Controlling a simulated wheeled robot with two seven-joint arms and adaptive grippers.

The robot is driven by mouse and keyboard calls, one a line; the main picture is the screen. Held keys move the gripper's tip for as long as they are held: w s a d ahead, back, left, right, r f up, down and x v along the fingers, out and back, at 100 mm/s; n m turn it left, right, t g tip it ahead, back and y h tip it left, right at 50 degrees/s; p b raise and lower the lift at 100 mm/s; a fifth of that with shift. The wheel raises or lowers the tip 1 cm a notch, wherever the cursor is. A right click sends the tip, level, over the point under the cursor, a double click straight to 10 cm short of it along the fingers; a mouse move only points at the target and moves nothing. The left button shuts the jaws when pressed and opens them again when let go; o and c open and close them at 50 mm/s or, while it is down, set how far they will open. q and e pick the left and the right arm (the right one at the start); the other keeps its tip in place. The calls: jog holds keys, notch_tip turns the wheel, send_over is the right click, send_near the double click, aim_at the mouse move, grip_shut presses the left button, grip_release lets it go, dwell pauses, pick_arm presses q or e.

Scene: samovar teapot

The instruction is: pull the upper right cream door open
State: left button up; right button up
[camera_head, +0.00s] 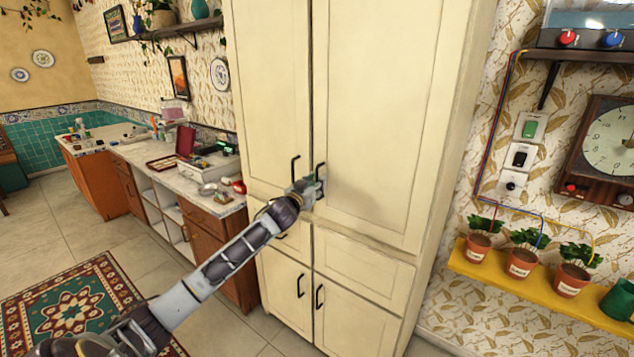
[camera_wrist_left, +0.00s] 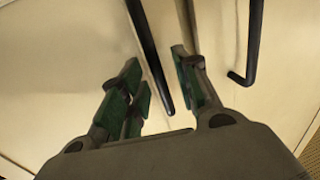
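The upper right cream door (camera_head: 385,110) of the tall cabinet is closed, flush beside the upper left door (camera_head: 270,90). Its black bar handle (camera_head: 320,170) stands near the seam between the doors. In the left wrist view, the gripper (camera_wrist_left: 158,80) is open, with green-padded fingers on either side of a black handle (camera_wrist_left: 150,50). I see gaps between the handle and the pads. My right gripper is not in view.
Lower drawers and doors are shut. A yellow shelf (camera_head: 540,285) with potted plants is at right. A counter (camera_head: 150,155) is at left.

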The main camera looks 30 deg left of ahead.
pick_arm(q)
jog(key=shift+w, duration=0.5)
grip_shut()
